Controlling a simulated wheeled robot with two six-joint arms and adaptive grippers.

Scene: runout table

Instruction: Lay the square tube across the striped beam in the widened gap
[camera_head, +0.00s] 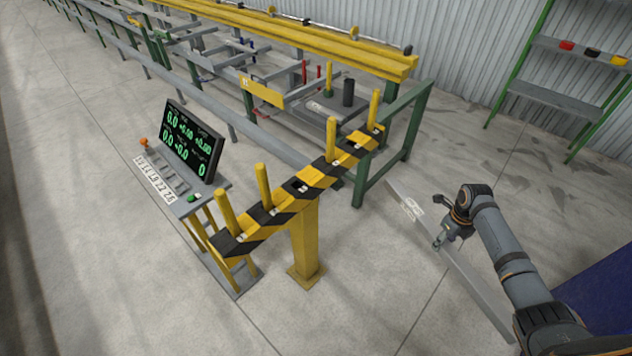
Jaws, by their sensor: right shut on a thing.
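The striped beam (286,212) is yellow and black and sits on a yellow post, sloping up to the right in the head view. Several upright yellow pegs stand along it. The gap between the second peg (263,187) and the third peg (331,140) from the left looks widest; nothing lies across the beam there. The grey square tube (480,288) is to the right of the beam, apart from it, with a pale label near its far end. My right gripper (445,234) is shut on the tube around its middle. My left gripper is not in view.
A console with a dark display (193,143) stands left of the beam. Behind it is the runout table with a yellow rail (300,35) and a green frame (392,140). A green shelf rack (565,100) stands at the back right. Floor between beam and tube is clear.

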